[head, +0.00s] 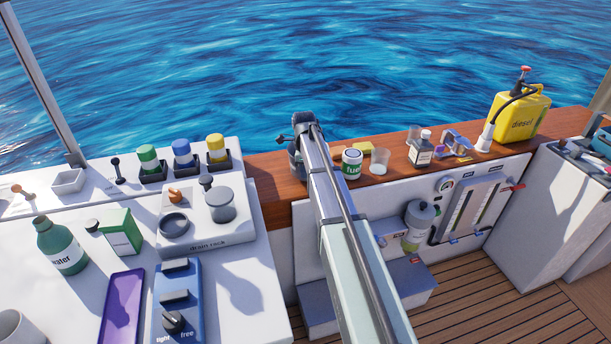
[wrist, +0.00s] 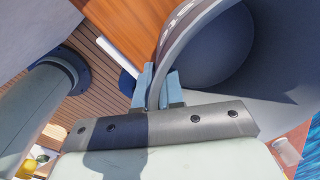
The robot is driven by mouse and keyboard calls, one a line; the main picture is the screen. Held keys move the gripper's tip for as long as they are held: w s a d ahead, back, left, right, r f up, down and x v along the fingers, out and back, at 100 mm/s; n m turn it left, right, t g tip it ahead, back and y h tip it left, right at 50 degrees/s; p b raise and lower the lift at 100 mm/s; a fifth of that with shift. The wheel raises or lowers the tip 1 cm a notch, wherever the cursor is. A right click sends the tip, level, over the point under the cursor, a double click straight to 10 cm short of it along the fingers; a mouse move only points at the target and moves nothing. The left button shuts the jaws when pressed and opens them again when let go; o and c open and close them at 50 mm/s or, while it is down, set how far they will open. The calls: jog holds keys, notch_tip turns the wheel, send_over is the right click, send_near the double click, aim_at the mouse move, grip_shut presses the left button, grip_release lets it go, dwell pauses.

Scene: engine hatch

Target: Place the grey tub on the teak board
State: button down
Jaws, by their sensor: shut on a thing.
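My gripper (wrist: 160,88) is shut on the wall of the grey tub (wrist: 235,60), with one finger on each side of its rim. The tub fills the upper right of the wrist view, its hollow inside showing and some lettering on its outer wall. In the head view a small part of the grey tub (head: 295,162) shows left of my arm's end, in front of the teak board (head: 268,172); the arm hides most of it. The board also shows in the wrist view (wrist: 122,32). I cannot tell whether the tub touches the board.
Left is the white counter with a drain rack (head: 208,218). Bare board shows left of my arm.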

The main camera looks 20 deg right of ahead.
jog(key=shift+f, duration=1.15)
jog(key=shift+f, duration=0.1)
jog(key=c, duration=1.3)
grip_release()
jog(key=shift+o, duration=0.2)
notch_tip(320, 180, up, 12)
jog(key=shift+s+a, duration=0.2)
jog(key=shift+s, duration=0.25)
